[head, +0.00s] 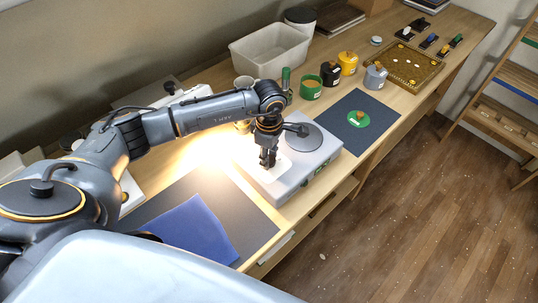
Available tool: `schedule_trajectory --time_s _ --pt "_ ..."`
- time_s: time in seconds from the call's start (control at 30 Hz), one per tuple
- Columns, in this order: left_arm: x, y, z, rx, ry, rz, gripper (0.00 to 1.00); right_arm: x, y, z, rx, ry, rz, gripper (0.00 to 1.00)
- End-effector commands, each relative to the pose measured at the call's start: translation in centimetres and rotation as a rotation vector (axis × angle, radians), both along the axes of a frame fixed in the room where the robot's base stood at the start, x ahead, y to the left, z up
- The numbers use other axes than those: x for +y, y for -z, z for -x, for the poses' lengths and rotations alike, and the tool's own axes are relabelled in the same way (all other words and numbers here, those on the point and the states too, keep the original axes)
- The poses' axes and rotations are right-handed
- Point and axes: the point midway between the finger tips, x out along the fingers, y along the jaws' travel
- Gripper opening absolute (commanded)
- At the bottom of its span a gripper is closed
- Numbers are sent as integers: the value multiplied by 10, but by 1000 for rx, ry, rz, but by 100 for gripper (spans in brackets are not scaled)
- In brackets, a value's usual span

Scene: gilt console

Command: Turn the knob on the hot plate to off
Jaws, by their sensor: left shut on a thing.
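The hot plate (294,193) is a pale grey box near the front edge of the table, with a dark round heating disc (303,137) on top and small green marks along its front side. My left gripper (268,162) points down over the light panel on the left part of its top. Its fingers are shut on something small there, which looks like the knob. The fingers hide the knob, so its setting cannot be read. My right gripper is out of view.
A lamp glare lies left of the hot plate. A blue cloth (195,229) lies on a dark mat in front. A white bin (270,50), several jars and a wooden tray (408,70) stand behind and right. A dark mat (345,112) holds a green disc (358,119).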

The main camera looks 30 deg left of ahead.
Motion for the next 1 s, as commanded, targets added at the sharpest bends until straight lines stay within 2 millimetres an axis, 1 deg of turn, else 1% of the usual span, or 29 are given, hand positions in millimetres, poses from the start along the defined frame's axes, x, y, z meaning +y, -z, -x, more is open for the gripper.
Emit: schedule_trajectory --time_s 0.17,0.37,0.57,1.0 --pt "0 1 0 0 -24 1 5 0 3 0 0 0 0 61" --pt "0 2 0 0 -112 0 5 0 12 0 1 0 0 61" --pt "0 3 0 -1 -270 1 5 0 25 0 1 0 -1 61" --pt "0 3 0 0 -687 0 5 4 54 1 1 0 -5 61"
